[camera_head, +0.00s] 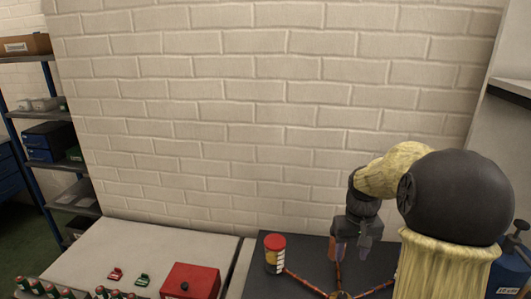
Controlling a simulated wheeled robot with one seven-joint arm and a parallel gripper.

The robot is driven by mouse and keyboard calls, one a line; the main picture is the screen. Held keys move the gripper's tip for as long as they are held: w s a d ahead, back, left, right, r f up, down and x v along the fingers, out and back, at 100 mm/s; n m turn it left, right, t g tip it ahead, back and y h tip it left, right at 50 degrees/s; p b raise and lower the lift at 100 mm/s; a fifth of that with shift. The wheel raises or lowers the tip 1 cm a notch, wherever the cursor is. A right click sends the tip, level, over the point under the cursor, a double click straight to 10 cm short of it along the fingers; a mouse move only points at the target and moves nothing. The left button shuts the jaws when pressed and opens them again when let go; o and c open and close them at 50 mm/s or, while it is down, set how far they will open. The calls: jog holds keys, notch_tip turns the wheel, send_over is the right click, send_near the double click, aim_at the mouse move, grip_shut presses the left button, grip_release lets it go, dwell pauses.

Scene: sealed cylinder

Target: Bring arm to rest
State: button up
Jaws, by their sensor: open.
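My gripper (350,246) hangs at the end of my arm, pointing down above the dark mat (269,291) at the lower right. Its jaws are open, and I see nothing held between them. My arm is bent, with its large dark joint at the right. A cylinder with a red lid and a pale and yellow body (274,258) stands on the left part of the dark mat, apart from my gripper and to its left.
A frame with thin orange-brown arms (306,283) lies on the mat below my gripper. A red box (191,281) and small red (116,273) and green (142,279) items are on the pale table (170,241). A brick wall stands behind; shelves (50,125) are left.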

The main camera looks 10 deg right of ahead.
jog(key=s+a+f+n+t, duration=0.1)
jog(key=s+a+f, duration=0.4)
jog(key=s+a, duration=0.7)
jog(key=shift+s+a+t, duration=0.15)
jog(key=shift+a+t, duration=0.3)
jog(key=shift+t, duration=0.25)
jog(key=shift+c, duration=1.4)
